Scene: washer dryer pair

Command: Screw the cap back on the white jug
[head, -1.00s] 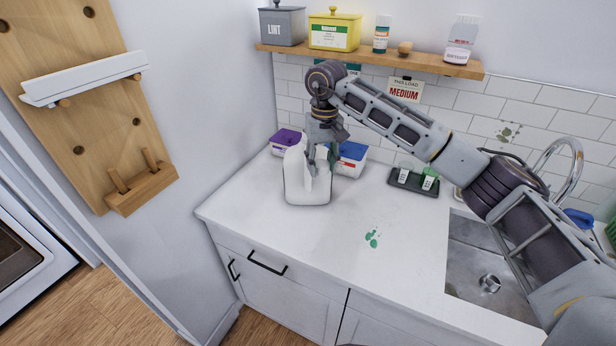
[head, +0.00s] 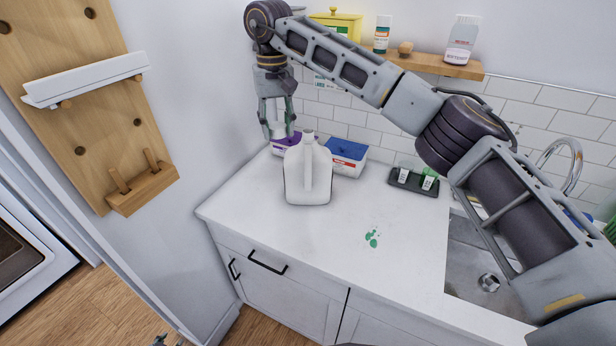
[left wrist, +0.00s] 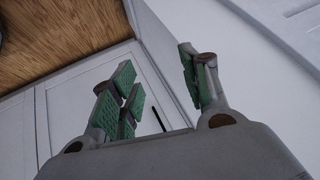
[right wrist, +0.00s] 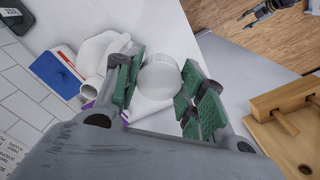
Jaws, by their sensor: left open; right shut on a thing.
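The white jug (head: 296,180) stands upright on the counter, its handle facing me and its neck (head: 308,136) bare on top. It also shows in the right wrist view (right wrist: 92,55), with the open neck pointing toward the lower left. My right gripper (head: 277,128) is raised behind and left of the jug's neck, apart from it. It is shut on a round white cap (right wrist: 160,76), which sits between the green pads in the right wrist view. My left gripper (left wrist: 160,90) is open and empty, low in front of the cabinets.
A dark tray (head: 410,181) and the sink (head: 470,260) lie to the right. A shelf (head: 440,66) hangs above.

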